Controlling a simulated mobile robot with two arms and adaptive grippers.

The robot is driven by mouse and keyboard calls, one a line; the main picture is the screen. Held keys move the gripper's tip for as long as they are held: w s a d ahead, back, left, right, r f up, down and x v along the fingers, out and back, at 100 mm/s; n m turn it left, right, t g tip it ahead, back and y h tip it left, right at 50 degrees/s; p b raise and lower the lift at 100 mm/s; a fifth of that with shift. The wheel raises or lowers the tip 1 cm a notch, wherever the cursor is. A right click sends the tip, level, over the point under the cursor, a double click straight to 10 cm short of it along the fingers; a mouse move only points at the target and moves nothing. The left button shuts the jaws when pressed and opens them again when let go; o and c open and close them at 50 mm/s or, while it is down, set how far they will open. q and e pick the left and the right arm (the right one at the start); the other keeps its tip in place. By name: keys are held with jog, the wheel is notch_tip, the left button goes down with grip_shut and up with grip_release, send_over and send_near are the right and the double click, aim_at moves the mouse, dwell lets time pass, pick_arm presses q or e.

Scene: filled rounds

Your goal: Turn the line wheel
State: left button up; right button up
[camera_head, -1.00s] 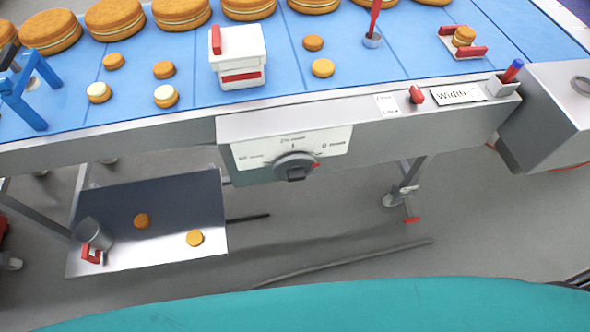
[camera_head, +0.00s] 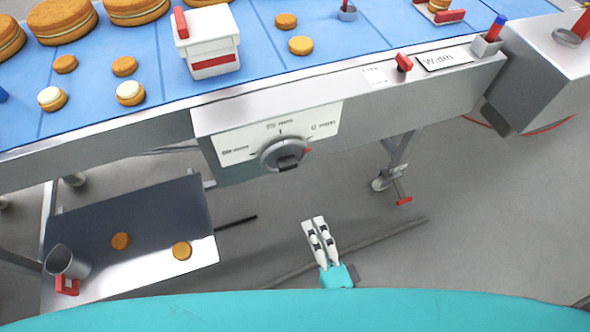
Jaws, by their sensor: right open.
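The line wheel (camera_head: 283,154) is a grey round dial with a dark grip bar. It sits on a white labelled panel (camera_head: 236,147) on the front of the conveyor, with a small red mark at its right side. My right gripper (camera_head: 314,222) is white and black on a teal wrist. It is below the wheel and slightly to its right, apart from it, with its fingers pointing up in the picture. The fingers are open and nothing shows between them. My left gripper is not in view.
The blue conveyor belt (camera_head: 262,70) carries large and small round biscuits and a white box (camera_head: 208,40) with red parts. A red knob (camera_head: 403,62) is on the front rail. A metal tray (camera_head: 150,262) with two rounds and a metal cup (camera_head: 66,262) is at lower left.

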aim_at(289, 168)
jog(key=x, duration=0.5)
jog(key=p+x, duration=0.1)
jog(key=x, duration=1)
jog(key=shift+w+d+r+p, duration=0.1)
jog(key=shift+r+p, duration=0.2)
jog(key=shift+w+a, duration=0.25)
jog(key=shift+w, duration=0.35)
jog(key=shift+c, duration=0.4)
grip_shut()
